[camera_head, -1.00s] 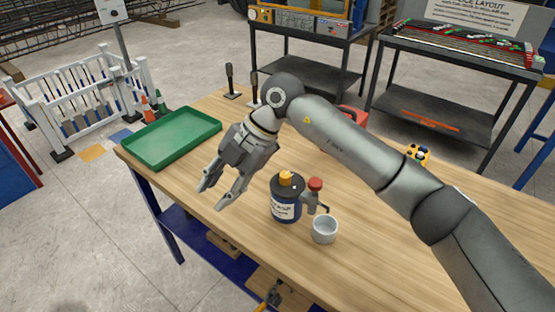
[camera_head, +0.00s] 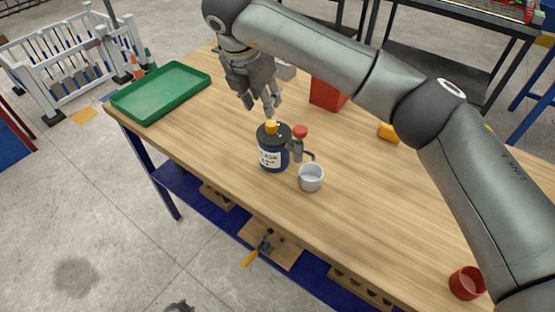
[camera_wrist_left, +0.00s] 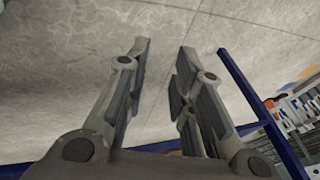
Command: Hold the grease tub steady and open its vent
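The grease tub (camera_head: 272,158), dark with a blue band and a white label, stands upright near the table's front edge. It has a yellow cap (camera_head: 271,127) on top and a side fitting with a red knob (camera_head: 300,132). I cannot tell which part is the vent. My right gripper (camera_head: 260,110) points down just behind the tub's top, its fingers apart and empty. My left gripper (camera_wrist_left: 160,55) is open and empty in the left wrist view, over the floor. Only a dark tip, probably of it, shows at the bottom of the head view.
A small white cup (camera_head: 311,178) stands right of the tub, under the side fitting's spout. A green tray (camera_head: 160,92) lies at the table's left end. A red box (camera_head: 327,95), a yellow item (camera_head: 388,133) and a red cup (camera_head: 467,283) stand farther right. The table's front left is clear.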

